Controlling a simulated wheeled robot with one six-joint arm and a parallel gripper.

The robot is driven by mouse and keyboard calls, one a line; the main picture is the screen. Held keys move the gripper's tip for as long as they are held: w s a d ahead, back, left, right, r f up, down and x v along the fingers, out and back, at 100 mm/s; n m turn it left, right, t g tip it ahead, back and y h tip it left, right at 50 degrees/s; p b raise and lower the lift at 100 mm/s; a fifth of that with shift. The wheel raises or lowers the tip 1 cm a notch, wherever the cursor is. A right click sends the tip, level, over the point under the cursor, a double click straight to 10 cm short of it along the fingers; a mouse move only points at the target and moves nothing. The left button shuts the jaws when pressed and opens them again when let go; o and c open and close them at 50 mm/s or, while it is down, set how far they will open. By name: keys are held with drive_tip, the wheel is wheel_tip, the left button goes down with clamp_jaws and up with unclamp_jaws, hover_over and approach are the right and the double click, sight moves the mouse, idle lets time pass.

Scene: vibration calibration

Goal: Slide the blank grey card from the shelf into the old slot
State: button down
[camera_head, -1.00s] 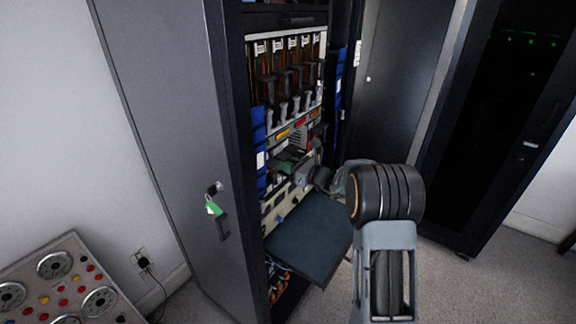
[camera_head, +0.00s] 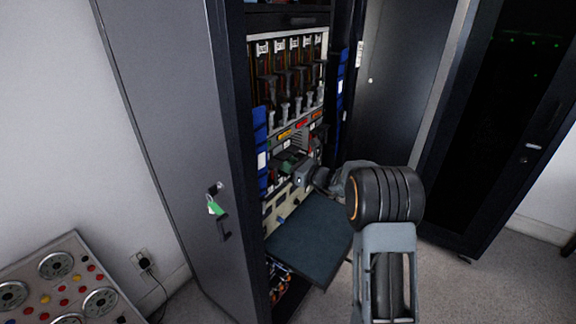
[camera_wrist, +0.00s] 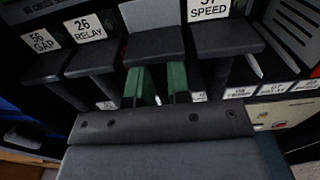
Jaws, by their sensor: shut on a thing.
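My gripper (camera_wrist: 160,84) has green fingers and is shut on the blank grey card (camera_wrist: 153,43). It holds the card by its dark handle. The card's plain grey face (camera_wrist: 148,14) shows above the handle and bears no label. The card stands in line between the card labelled RELAY (camera_wrist: 98,58) and the card labelled SPEED (camera_wrist: 216,38). How deep it sits in the slot cannot be told. In the head view my gripper (camera_head: 287,162) is at the lower card row, above the shelf (camera_head: 310,242), which is bare where it shows.
The open cabinet's grey door (camera_head: 165,130) stands to the left, with a key and green tag (camera_head: 215,207). Upper cards with handles (camera_head: 290,75) hang above my gripper. Blue bundles (camera_head: 261,140) line the cabinet's left side. A dial panel (camera_head: 65,280) is at lower left.

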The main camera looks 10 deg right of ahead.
drive_tip(key=c, duration=1)
unclamp_jaws()
drive_tip(key=shift+a, duration=0.1)
drive_tip(key=shift+f+b, duration=0.55)
drive_tip(key=shift+b, duration=0.05)
drive_tip(key=shift+b+v, duration=0.3)
drive_tip(key=shift+v, duration=2.2)
drive_tip(key=v, duration=0.6)
drive_tip(key=shift+w, duration=0.1)
